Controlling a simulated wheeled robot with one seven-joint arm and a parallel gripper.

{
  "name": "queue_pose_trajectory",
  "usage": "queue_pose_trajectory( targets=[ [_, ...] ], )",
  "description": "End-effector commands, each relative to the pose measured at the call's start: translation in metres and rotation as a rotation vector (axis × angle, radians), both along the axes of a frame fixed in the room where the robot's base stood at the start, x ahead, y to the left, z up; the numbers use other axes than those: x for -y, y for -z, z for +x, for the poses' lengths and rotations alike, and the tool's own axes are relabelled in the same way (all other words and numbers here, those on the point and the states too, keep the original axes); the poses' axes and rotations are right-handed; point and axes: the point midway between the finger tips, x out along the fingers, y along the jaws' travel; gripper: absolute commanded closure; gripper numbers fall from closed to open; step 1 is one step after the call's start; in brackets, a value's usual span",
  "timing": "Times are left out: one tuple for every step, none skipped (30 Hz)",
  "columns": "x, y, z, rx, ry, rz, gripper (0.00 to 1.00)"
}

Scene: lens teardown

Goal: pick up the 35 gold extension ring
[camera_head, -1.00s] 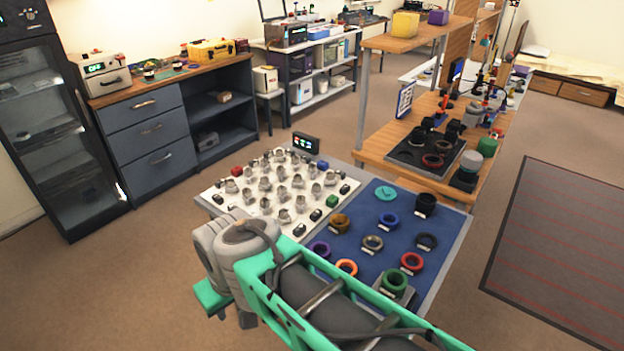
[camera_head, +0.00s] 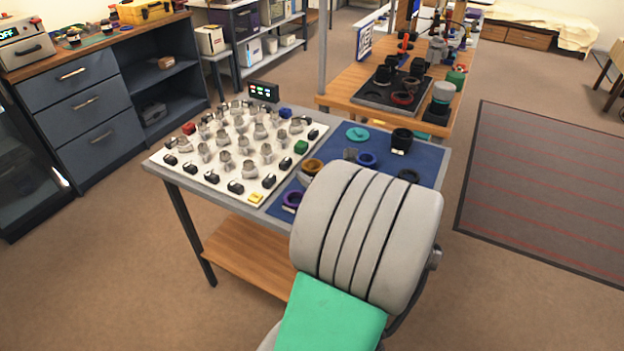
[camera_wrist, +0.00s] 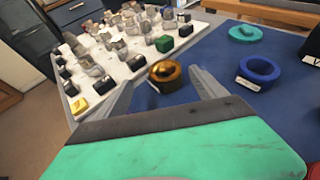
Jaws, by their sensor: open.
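The gold ring (camera_wrist: 165,73) lies on the blue mat (camera_wrist: 215,58). In the wrist view it shows between my two fingertips and a little beyond them. A pale label is on its near side, too small to read. It also shows in the head view (camera_head: 313,167), at the mat's left part, just left of my arm. My gripper (camera_wrist: 162,82) is open, with nothing between its fingers. In the head view my arm hides the gripper and much of the mat.
A blue ring (camera_wrist: 259,70) and a teal ring (camera_wrist: 245,34) lie to the right on the mat. A white board (camera_head: 237,151) full of metal parts and black blocks borders the mat on the left.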

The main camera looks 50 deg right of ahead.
Motion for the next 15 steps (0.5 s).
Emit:
queue_pose_trajectory(
  targets=[
    [0.005,0.002,0.000,0.018,0.019,0.019,0.20],
    [0.007,0.003,0.003,0.023,0.023,0.026,0.20],
    [0.008,0.005,0.008,0.025,0.023,0.028,0.20],
    [0.010,0.006,0.012,0.025,0.022,0.027,0.20],
    [0.011,0.008,0.015,0.025,0.022,0.027,0.20],
    [0.012,0.010,0.021,0.023,0.020,0.027,0.20],
    [0.014,0.013,0.024,0.022,0.020,0.027,0.20],
    [0.016,0.015,0.027,0.022,0.020,0.027,0.20],
    [0.018,0.018,0.033,0.022,0.019,0.026,0.20],
    [0.021,0.021,0.037,0.022,0.020,0.026,0.20],
    [0.023,0.024,0.042,0.022,0.020,0.026,0.20],
    [0.026,0.026,0.049,0.021,0.018,0.024,0.20],
    [0.028,0.028,0.053,0.020,0.019,0.024,0.20],
    [0.029,0.029,0.057,0.020,0.019,0.024,0.20],
    [0.031,0.030,0.060,0.020,0.019,0.025,0.20]
  ],
)
